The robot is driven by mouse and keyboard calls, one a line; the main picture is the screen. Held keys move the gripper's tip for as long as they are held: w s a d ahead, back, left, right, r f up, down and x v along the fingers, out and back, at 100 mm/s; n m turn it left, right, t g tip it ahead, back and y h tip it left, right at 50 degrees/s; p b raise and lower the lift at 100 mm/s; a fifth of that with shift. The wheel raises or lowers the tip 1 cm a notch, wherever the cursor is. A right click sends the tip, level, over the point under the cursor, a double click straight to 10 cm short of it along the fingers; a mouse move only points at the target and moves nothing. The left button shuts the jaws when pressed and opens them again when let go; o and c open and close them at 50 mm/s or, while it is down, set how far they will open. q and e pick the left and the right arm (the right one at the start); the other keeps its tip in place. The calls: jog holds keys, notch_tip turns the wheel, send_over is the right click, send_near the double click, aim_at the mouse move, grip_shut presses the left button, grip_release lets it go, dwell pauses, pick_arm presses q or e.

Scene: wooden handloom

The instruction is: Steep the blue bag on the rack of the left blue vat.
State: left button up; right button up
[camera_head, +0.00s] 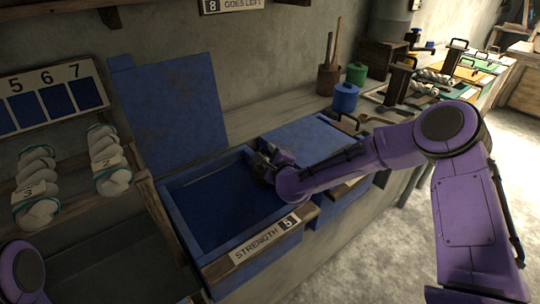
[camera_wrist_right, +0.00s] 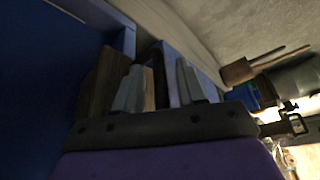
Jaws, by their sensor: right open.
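The left blue vat (camera_head: 205,262) stands open in the head view, with dark blue liquid (camera_head: 225,205) inside and its lid (camera_head: 170,115) raised against the wall. Its front plate reads "STRENGTH 5". My right gripper (camera_head: 262,168) is at the vat's right rim. In the right wrist view its two grey fingers (camera_wrist_right: 160,88) are apart, with a dark, handle-like piece and brown wood (camera_wrist_right: 100,85) just beyond them. I cannot make out the blue bag or the rack clearly. My left gripper is outside the view.
A second vat with a closed blue lid (camera_head: 308,140) adjoins on the right. Blue (camera_head: 345,97) and green (camera_head: 356,73) jars stand on the bench behind it. Pale skeins (camera_head: 110,172) hang on a wooden rail at left. A numbered board (camera_head: 50,95) is above them.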

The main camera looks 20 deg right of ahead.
grip_shut()
jog(key=shift+r, duration=0.15)
notch_tip(320, 180, up, 18)
jog(key=p, duration=1.1)
jog(key=shift+r, duration=0.15)
jog(key=shift+w, duration=0.1)
grip_release()
jog(key=shift+r, duration=0.1)
